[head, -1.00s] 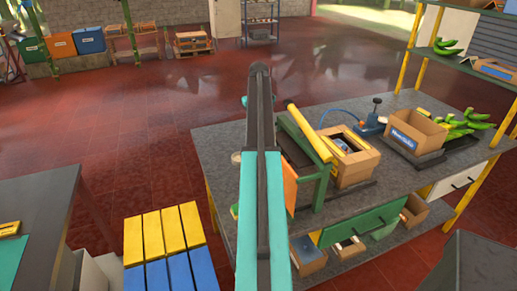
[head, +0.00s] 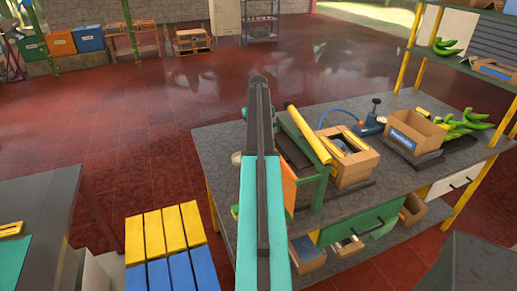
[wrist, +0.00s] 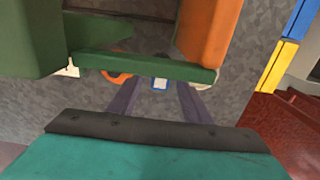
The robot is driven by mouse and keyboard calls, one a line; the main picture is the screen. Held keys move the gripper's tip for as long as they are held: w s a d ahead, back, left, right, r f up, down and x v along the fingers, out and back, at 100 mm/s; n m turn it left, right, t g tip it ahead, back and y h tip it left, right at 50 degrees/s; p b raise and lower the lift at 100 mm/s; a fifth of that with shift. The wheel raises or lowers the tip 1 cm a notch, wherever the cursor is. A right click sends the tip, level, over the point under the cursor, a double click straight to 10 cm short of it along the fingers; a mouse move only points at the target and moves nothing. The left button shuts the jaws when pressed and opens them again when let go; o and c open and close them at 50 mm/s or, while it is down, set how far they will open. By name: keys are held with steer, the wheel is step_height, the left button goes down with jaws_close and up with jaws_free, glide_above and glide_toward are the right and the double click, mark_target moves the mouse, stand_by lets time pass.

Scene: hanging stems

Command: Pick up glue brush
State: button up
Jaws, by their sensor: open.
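No glue brush can be made out for sure in either view. In the wrist view my gripper (wrist: 158,92) is open, its two dark fingers reaching toward a green bar (wrist: 145,67) that crosses just at their tips. A small blue-and-white item (wrist: 160,84) shows between the fingers, partly covered by the bar; I cannot tell what it is. An orange ring-shaped thing (wrist: 117,77) lies left of it, partly hidden. In the head view my arm hides the gripper beside the green-framed stand (head: 318,185) on the grey worktable (head: 225,150).
The stand has a yellow roller (head: 308,133) and an orange panel (wrist: 208,30) close to the fingers. Cardboard boxes (head: 352,172) and green bananas (head: 468,122) are on the worktable. Yellow and blue slats (head: 165,232) lie left of it. Open red floor (head: 140,120) spreads behind.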

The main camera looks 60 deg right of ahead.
steer(key=shift+f+p, duration=0.35)
steer(key=shift+f, duration=1.05)
jaws_close()
steer(key=shift+r, duration=0.1)
steer(key=shift+r+b, duration=1.6)
steer(key=shift+r, duration=3.35)
